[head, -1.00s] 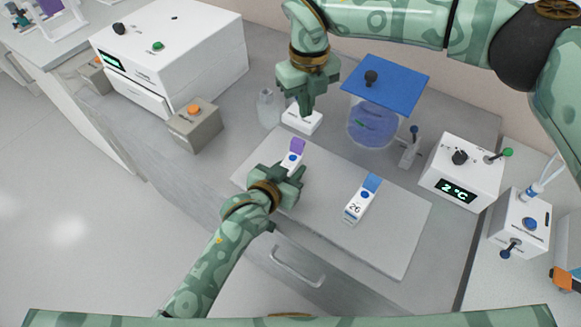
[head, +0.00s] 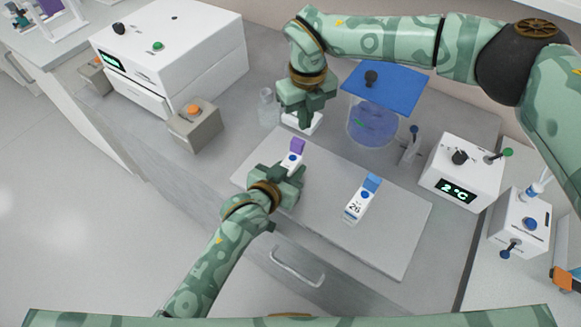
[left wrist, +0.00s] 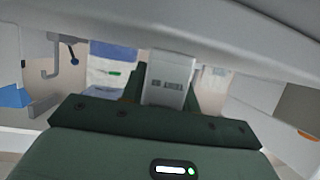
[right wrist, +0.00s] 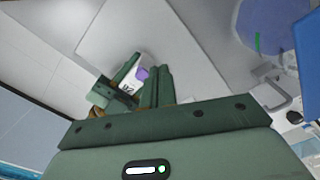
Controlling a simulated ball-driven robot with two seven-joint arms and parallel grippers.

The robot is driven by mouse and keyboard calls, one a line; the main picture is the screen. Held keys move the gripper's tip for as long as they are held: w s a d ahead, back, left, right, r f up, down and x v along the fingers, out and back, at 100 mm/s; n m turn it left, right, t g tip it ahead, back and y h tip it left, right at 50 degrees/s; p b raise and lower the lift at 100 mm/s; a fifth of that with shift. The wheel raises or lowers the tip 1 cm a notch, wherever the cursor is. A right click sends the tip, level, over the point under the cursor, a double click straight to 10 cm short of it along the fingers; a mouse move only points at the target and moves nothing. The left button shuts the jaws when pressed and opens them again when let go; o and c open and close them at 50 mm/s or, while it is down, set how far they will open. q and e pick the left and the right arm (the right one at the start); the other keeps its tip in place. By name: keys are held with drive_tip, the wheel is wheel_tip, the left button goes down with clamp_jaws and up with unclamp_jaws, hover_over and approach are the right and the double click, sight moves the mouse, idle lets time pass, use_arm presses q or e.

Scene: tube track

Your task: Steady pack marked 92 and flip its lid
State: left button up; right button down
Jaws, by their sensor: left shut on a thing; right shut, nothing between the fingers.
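A white pack with a purple lid (head: 297,146) stands at the left end of the grey mat (head: 400,240). My left gripper (head: 288,178) is shut on its lower body, and its number is mostly hidden in the head view. The left wrist view shows the pack's white side (left wrist: 168,82) between the fingers. My right gripper (head: 304,118) is shut and empty, above and behind the pack, apart from it.
A second white pack marked 26 (head: 357,203) with a blue lid stands on the mat to the right. A blue-lidded clear container (head: 376,122) and a display box (head: 460,172) stand at the back right.

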drive_tip(key=shift+s+a+r, duration=0.25)
drive_tip(key=shift+s+a, duration=0.05)
drive_tip(key=shift+s, duration=0.25)
drive_tip(key=shift+s+a+r, duration=0.2)
drive_tip(key=shift+s+a, duration=0.1)
drive_tip(key=shift+s, duration=0.2)
drive_tip(key=shift+s+a+r, duration=0.45)
drive_tip(key=shift+s+r, duration=0.15)
drive_tip(key=shift+s, duration=0.15)
drive_tip(key=shift+s+f, duration=0.1)
drive_tip(key=shift+f, duration=0.05)
drive_tip(key=shift+s+a+f, duration=0.1)
drive_tip(key=shift+s+f, duration=0.05)
drive_tip(key=shift+f, duration=0.05)
